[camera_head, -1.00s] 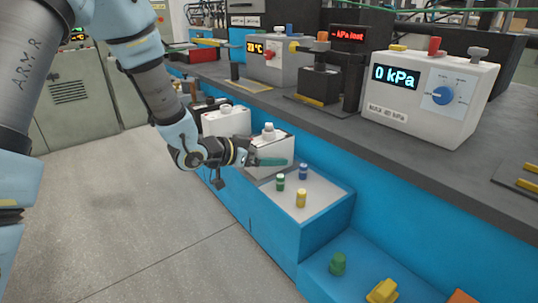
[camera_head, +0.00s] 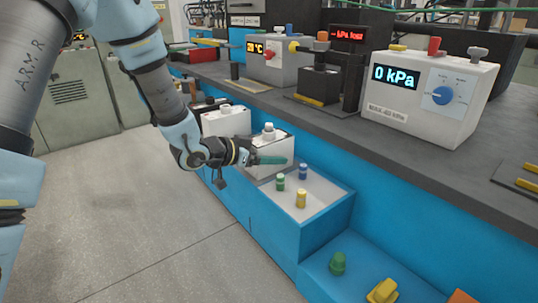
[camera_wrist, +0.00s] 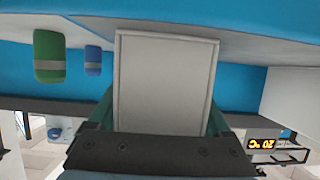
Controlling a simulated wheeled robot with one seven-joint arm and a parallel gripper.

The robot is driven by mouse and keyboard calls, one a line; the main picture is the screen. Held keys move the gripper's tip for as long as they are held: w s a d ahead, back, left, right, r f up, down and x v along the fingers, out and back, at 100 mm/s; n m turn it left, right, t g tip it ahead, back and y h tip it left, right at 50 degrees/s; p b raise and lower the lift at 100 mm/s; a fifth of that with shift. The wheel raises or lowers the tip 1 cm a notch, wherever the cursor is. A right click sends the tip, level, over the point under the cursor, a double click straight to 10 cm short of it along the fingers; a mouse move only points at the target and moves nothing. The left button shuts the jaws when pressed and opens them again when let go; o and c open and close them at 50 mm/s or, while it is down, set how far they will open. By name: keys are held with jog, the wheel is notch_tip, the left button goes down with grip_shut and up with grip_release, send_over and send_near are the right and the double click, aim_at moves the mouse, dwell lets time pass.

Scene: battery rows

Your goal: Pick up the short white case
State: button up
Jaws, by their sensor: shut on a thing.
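The short white case (camera_head: 275,146), a box with a pale knob on its dark-edged top, is at the back end of the blue bench's lower shelf. My gripper (camera_head: 268,160) is at it, with a green finger along its near side. In the wrist view the case (camera_wrist: 166,80) fills the space between my two green fingers (camera_wrist: 163,118), and the gripper is shut on it. I cannot tell whether its underside touches the shelf. A second white case (camera_head: 226,122) with a knob stands just behind it, to the left.
Green (camera_head: 280,182), blue (camera_head: 303,171) and yellow (camera_head: 301,198) cylinders stand on the pale shelf top (camera_head: 325,192) close in front of the case. The dark bench top (camera_head: 340,125) with instruments rises on the right. Open floor (camera_head: 130,220) lies left.

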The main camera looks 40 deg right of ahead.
jog(key=shift+c, duration=0.5)
